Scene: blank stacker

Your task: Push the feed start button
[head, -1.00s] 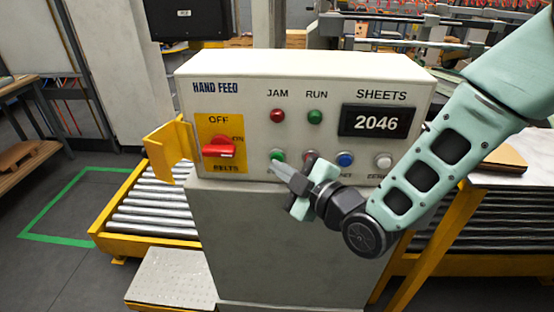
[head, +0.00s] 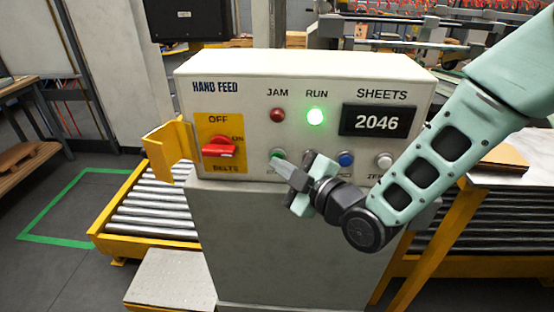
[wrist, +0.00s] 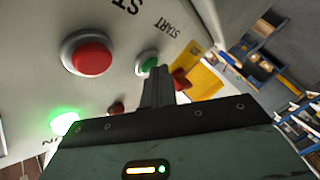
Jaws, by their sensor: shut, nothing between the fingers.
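The green feed start button (head: 277,154) is at the left of the lower button row on the panel. In the wrist view the green button (wrist: 147,66) sits by the word START, partly covered by my fingertips. My gripper (head: 279,166) is shut and empty, its tips at the button's lower edge in the head view. The wrist view shows the shut fingers (wrist: 158,75) right at the button; I cannot tell whether they touch it. The green RUN lamp (head: 315,117) is lit, and the JAM lamp (head: 277,115) is dark.
A red button (wrist: 92,57) is beside the green one, largely hidden behind my gripper in the head view. Blue (head: 345,159) and white (head: 384,160) buttons are farther right. The red belts switch (head: 219,148) and a yellow bracket (head: 169,148) are left. The display (head: 376,122) reads 2046.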

